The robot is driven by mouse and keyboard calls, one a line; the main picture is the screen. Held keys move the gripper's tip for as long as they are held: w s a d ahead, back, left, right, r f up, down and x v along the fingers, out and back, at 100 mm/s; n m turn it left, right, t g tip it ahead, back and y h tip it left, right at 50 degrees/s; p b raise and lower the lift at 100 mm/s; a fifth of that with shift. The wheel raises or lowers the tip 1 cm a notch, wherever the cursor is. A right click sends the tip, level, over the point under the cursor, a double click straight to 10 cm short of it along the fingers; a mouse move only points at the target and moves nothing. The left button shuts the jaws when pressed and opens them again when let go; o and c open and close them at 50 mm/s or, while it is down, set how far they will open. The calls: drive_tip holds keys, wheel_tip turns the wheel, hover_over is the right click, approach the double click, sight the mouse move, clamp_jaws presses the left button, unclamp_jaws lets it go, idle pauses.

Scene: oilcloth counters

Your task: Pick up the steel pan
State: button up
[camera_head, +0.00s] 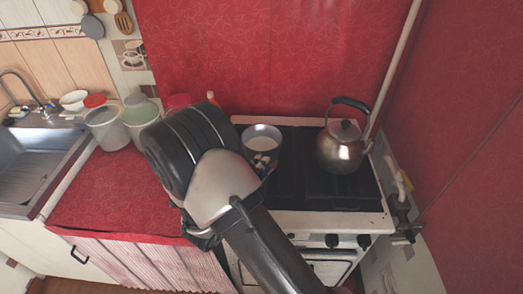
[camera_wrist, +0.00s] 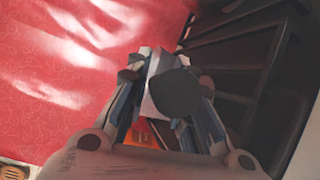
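The steel pan (camera_head: 262,138) stands on the left part of the stove top in the head view, with a pale inside. My arm covers its lower left side, and I cannot make out its handle. My gripper is mostly hidden behind my wrist in the head view, low and left of the pan. In the wrist view my gripper (camera_wrist: 168,82) has its two fingers on either side of a pale grey piece and a dark oval. I cannot tell what these are or whether the fingers grip them. The pan is not clearly recognisable there.
A steel kettle (camera_head: 343,146) stands on the right of the stove (camera_head: 310,190). The red counter (camera_head: 115,190) is clear in front, with pale containers (camera_head: 105,124) at its back. A sink (camera_head: 30,165) lies at the far left. Red walls stand behind and right.

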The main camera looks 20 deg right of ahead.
clamp_jaws()
idle(0.5)
drive_tip(key=shift+r, duration=0.1)
